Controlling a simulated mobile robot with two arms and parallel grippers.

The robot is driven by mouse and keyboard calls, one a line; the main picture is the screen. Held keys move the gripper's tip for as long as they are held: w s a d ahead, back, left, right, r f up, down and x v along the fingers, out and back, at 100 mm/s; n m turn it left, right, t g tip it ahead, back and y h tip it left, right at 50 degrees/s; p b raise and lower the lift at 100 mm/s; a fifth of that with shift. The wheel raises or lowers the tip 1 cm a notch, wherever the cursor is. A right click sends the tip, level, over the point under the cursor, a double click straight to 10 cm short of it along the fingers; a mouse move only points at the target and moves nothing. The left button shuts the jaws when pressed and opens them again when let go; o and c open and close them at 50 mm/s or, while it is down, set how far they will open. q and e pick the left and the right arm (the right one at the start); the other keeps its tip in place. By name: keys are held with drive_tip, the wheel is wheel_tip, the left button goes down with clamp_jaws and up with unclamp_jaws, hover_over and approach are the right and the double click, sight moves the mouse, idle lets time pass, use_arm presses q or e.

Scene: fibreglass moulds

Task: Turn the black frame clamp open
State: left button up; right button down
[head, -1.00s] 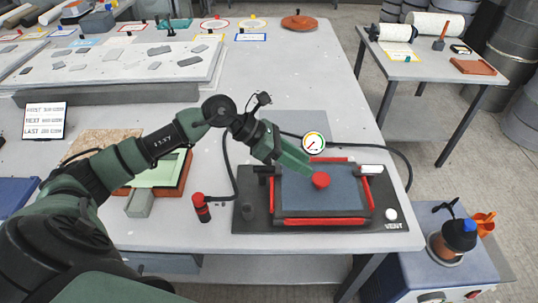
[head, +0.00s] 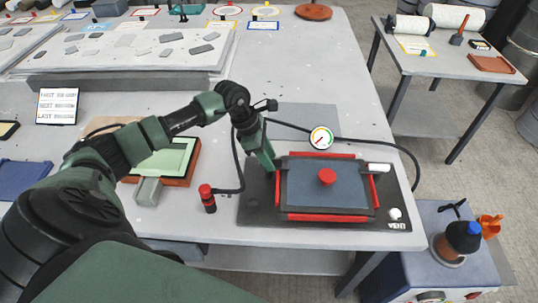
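A blue-grey panel (head: 305,185) with red edge strips (head: 325,217) and a red knob (head: 327,177) lies on a dark base plate (head: 256,222) at the table's front right. A white frame clamp (head: 379,168) sits at its upper right corner. My green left gripper (head: 271,165) points down at the panel's upper left corner. It covers the place of the black frame clamp, which I cannot make out clearly. The fingers are seen edge-on, so their opening and any contact with the clamp cannot be told. My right gripper is out of view.
A round gauge (head: 321,138) stands behind the panel, with a black hose running both ways. A red and black cylinder (head: 207,198) stands left of the base plate. A green pad in a brown frame (head: 179,163) lies farther left. The table behind the gauge is mostly clear.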

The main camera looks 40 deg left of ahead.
use_arm(q)
clamp_jaws()
drive_tip(key=shift+n, duration=0.4)
drive_tip(key=shift+n+t+b, duration=0.3)
drive_tip(key=shift+n+b, duration=0.25)
drive_tip(key=shift+n, duration=0.05)
drive_tip(key=n+y+b, duration=0.1)
drive_tip(key=n, duration=0.1)
drive_tip(key=shift+f+n+t, duration=0.1)
drive_tip(key=shift+n+t, duration=0.2)
drive_tip(key=shift+t, duration=0.1)
drive_tip(key=n+y+b, duration=0.1)
drive_tip(key=n, duration=0.1)
drive_tip(key=n+b, duration=0.2)
drive_tip(key=shift+w+n+t+y, duration=0.1)
drive_tip(key=shift+n+t+y, duration=0.2)
drive_tip(key=shift+y, duration=0.1)
drive_tip(key=n+y+b, duration=0.1)
drive_tip(key=n+b, duration=0.3)
drive_tip(key=shift+n+y, duration=0.3)
drive_tip(key=shift+y, duration=0.1)
drive_tip(key=n+y+b, duration=0.1)
drive_tip(key=n+b, duration=0.1)
drive_tip(key=n, duration=0.2)
drive_tip(key=shift+n+y, duration=0.3)
drive_tip(key=shift+a, duration=0.1)
